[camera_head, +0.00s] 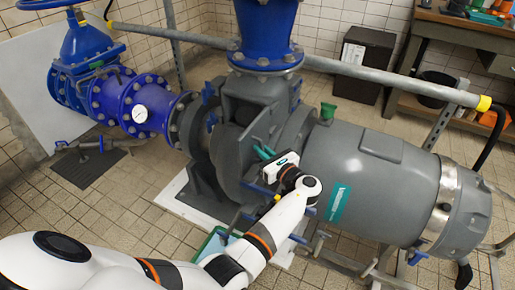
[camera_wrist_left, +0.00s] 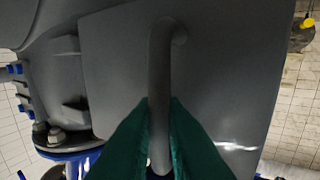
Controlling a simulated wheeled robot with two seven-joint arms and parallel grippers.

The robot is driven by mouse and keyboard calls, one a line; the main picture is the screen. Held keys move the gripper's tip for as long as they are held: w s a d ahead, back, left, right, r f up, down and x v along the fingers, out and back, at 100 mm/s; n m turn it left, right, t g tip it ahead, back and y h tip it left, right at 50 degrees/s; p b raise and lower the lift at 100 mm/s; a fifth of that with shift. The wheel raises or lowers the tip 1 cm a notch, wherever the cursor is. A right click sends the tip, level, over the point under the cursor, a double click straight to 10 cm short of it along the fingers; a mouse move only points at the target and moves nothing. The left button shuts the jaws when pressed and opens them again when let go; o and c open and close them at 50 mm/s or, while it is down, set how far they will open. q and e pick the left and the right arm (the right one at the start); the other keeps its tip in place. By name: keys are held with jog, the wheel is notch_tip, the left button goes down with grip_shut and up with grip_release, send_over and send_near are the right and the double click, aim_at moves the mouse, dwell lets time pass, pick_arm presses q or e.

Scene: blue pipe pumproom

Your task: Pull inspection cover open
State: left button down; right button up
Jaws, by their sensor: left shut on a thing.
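The inspection cover (camera_wrist_left: 225,65) is a flat dark grey panel that fills much of the left wrist view. A grey bar handle (camera_wrist_left: 160,75) stands out from it, running from top to bottom in that view. My left gripper (camera_wrist_left: 160,140) has its green fingers shut on the handle, one on each side. In the head view my left gripper (camera_head: 264,153) is at the grey pump casing (camera_head: 238,133), with its green fingertips against it. The handle is too small to make out in the head view. My right gripper is not in view.
A large grey motor (camera_head: 375,175) lies right of the casing, and a blue pipe (camera_head: 266,30) rises above it. A grey rail (camera_head: 350,70) crosses behind. Blue valves and pipes (camera_head: 105,90) stand at the left. Tiled floor (camera_head: 150,205) is open at the front left.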

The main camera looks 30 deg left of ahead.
pick_arm(q)
jog(key=shift+w+d, duration=0.45)
jog(key=shift+d, duration=0.35)
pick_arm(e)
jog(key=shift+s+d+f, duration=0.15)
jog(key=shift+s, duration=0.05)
pick_arm(q)
jog(key=shift+r, duration=0.1)
jog(key=c, duration=1.9)
grip_release()
jog(key=shift+w, duration=0.1)
